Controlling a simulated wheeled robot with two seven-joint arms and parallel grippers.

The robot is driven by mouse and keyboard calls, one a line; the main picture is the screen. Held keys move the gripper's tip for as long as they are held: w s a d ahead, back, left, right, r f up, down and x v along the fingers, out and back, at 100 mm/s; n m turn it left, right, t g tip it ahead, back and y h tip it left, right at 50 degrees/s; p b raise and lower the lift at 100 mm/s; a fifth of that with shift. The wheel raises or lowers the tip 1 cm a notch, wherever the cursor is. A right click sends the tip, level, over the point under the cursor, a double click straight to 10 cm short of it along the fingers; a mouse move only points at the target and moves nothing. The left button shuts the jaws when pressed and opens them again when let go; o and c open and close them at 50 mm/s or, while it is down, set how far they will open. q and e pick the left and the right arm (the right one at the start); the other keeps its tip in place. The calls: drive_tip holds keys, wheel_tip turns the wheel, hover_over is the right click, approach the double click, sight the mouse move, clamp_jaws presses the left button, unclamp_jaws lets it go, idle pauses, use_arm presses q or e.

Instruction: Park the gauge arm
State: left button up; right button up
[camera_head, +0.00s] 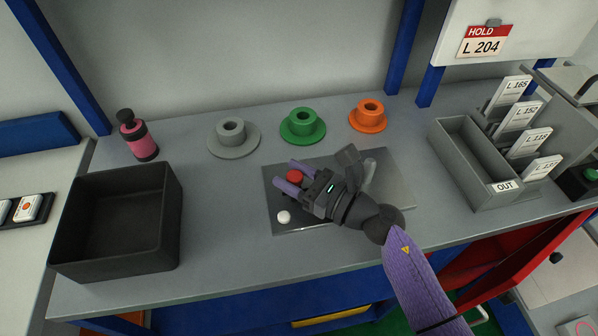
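A flat metal plate (399,190) lies on the grey bench at centre. A red knob (295,175) and a white knob (284,216) show at its left side. A pale grey rounded piece (370,168) shows behind my gripper; I cannot tell whether it is part of the gauge arm. My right gripper (284,173) reaches in from the lower right, low over the plate. Its purple fingers are apart, with the red knob between them in this view; contact cannot be told. The gripper and wrist hide the middle of the plate. My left gripper is not in view.
A black bin (67,222) and a pink bottle (138,139) stand at left. Grey (233,140), green (303,126) and orange (369,117) flanged hubs stand behind the plate. At right are an OUT tray (455,165) and several label cards (521,114).

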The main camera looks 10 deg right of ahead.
drive_tip(key=o, duration=0.3)
drive_tip(key=shift+a, duration=0.15)
drive_tip(key=v, duration=0.9)
drive_tip(key=shift+s+d, duration=0.3)
drive_tip(key=shift+d, duration=0.1)
